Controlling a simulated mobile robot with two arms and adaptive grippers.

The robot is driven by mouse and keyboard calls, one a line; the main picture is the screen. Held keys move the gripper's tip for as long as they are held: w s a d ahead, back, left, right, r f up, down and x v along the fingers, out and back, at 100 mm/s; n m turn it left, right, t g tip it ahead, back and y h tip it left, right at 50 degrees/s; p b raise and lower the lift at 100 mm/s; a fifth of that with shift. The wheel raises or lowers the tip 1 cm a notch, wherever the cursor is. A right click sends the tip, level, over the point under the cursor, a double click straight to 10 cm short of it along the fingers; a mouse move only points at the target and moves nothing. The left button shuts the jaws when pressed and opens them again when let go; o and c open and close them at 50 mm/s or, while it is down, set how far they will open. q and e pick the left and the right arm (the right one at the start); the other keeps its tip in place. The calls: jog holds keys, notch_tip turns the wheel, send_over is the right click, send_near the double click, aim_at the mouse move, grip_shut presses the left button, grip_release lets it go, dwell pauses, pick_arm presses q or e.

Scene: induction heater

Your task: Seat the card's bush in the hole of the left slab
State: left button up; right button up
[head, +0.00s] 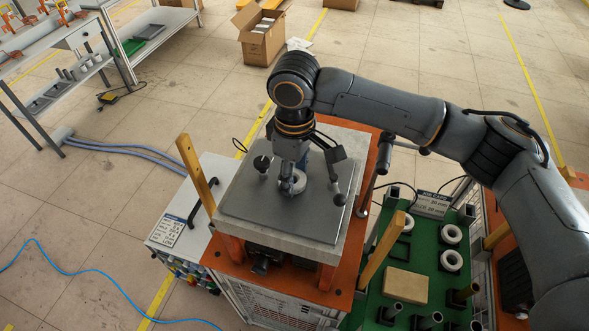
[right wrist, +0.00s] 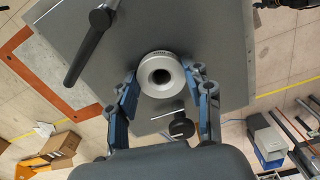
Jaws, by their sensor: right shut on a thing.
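My right gripper (head: 292,180) points down over the grey slab (head: 240,205) on top of the heater. It is shut on a pale metal bush (head: 295,186), a ring with a dark bore. In the right wrist view the bush (right wrist: 162,75) sits between the blue finger pads of the right gripper (right wrist: 160,90). The grey slab (right wrist: 195,28) shows behind it there. I cannot tell whether the bush touches the slab, and I see no hole; the gripper and bush cover that spot. The job card (head: 433,204) stands at the back of the green tray; its print is too small to read surely. My left gripper is not in view.
The green tray (head: 422,262) at right holds several rings, dark posts and a tan block (head: 405,285). Black-knobbed levers (head: 339,198) rise near the slab. Wooden posts (head: 196,168) stand beside the heater. A white control box (head: 170,240) is at left.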

jog(key=shift+f, duration=0.15)
jog(key=o, duration=1.4)
notch_tip(320, 180, up, 12)
